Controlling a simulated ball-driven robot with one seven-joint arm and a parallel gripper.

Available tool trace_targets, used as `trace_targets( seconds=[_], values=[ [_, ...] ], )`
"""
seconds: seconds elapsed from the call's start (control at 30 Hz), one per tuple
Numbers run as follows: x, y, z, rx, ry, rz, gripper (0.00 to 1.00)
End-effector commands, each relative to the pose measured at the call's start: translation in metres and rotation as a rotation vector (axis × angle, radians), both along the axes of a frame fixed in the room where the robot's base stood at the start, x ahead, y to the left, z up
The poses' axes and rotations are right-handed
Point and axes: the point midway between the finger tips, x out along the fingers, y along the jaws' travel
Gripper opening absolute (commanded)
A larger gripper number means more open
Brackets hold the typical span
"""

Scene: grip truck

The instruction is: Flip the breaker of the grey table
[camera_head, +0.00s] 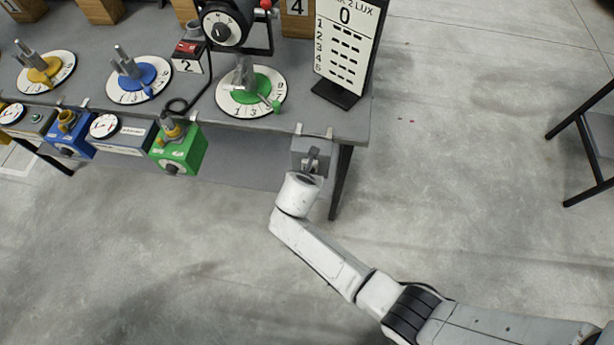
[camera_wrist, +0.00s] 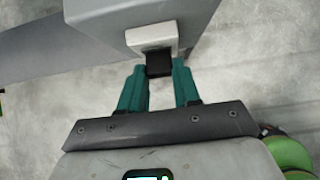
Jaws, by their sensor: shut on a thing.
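The grey table (camera_head: 345,122) stands at the upper left in the head view. A grey breaker box (camera_head: 300,152) hangs at its front right corner; in the wrist view the box (camera_wrist: 100,15) fills the top. A black breaker lever (camera_wrist: 160,65) sticks out of a pale housing (camera_wrist: 152,38) on the box. My gripper (camera_wrist: 160,80) has its teal fingers on either side of the lever and is shut on it. In the head view my gripper (camera_head: 313,160) is at the box, and its fingers are too small to make out clearly.
Dials with coloured centres, such as the green dial (camera_head: 262,85), stand on the table. A green box (camera_head: 180,150) hangs on its front edge. A scoreboard (camera_head: 345,45) stands near the right edge. Open floor (camera_head: 460,170) lies to the right, with another table (camera_head: 595,135) beyond.

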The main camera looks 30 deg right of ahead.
Motion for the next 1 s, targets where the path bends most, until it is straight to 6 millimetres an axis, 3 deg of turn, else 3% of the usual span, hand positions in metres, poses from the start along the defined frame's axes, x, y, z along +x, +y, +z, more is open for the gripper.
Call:
trace_targets(
  seconds=[0.67,0.7,0.93,1.0],
  values=[
    [0.0018,-0.0012,0.0023,0.039,0.053,-0.001,0.01],
    [0.0018,-0.0012,0.0023,0.039,0.053,-0.001,0.34],
    [0.0017,-0.0013,0.0026,0.039,0.052,-0.001,0.56],
    [0.0017,-0.0013,0.0026,0.039,0.052,-0.001,0.57]
  ],
)
